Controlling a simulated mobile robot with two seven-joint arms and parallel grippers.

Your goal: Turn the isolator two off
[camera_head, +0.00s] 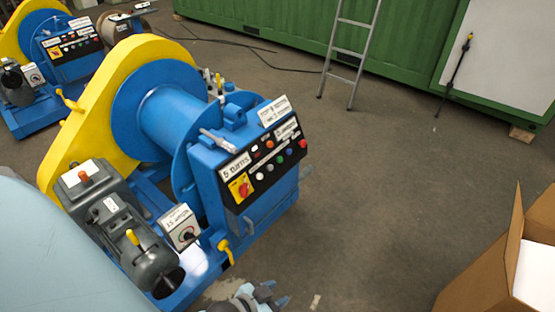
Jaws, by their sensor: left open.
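A red rotary isolator knob on a yellow plate (241,188) sits at the lower left of the black control panel on the near blue and yellow winch. A similar red knob on a yellow plate (55,52) shows on the far winch at the upper left. I cannot read which one is number two, and the knobs' exact settings are too small to tell. My left gripper (276,293) is at the bottom edge, open and empty, below the near panel and apart from it. Most of its arm is cut off. My right gripper is out of view.
The near panel also has coloured buttons (270,168) and white labels. A cardboard box (480,275) is at lower right. The middle floor is clear.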

